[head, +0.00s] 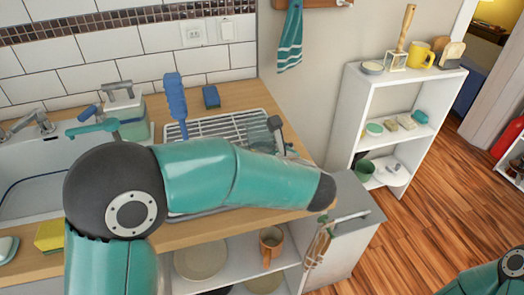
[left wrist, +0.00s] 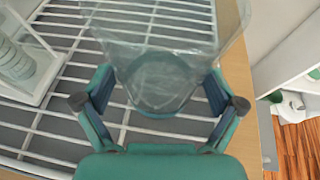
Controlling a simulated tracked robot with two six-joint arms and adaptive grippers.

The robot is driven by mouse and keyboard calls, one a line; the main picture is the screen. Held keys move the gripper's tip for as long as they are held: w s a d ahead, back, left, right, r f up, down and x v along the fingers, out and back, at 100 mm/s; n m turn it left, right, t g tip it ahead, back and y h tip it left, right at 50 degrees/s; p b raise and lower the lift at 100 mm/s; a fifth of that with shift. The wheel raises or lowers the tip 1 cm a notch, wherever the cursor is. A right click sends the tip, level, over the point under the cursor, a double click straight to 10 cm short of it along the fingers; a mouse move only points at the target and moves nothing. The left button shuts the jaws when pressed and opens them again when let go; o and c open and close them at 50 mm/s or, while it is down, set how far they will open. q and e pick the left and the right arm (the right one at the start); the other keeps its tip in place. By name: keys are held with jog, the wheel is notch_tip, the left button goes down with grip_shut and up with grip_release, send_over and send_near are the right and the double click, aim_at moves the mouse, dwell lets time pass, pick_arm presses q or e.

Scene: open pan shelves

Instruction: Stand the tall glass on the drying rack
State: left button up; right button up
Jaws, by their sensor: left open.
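The tall glass (left wrist: 160,35) is clear and see-through. In the left wrist view it stands out against the white wires of the drying rack (left wrist: 60,118), its rounded end between my fingers. In the head view the glass (head: 260,138) shows over the right part of the drying rack (head: 205,127), partly behind my arm. Whether it touches the wires I cannot tell. My left gripper (left wrist: 159,85) is open, with one finger on each side of the glass. My right gripper is out of view; only part of my right arm shows at the lower right.
The sink (head: 30,175) is at the left. A white shelf unit (head: 345,115) stands to the right.

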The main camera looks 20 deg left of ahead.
pick_arm(q)
jog(key=shift+s+d+r, duration=0.1)
jog(key=shift+d, duration=0.05)
dwell(0.4)
jog(key=shift+p+v, duration=1.25)
jog(key=shift+v, duration=2.6)
jog(key=v, duration=0.7)
jog(key=shift+s, duration=0.15)
jog(key=shift+d, duration=0.1)
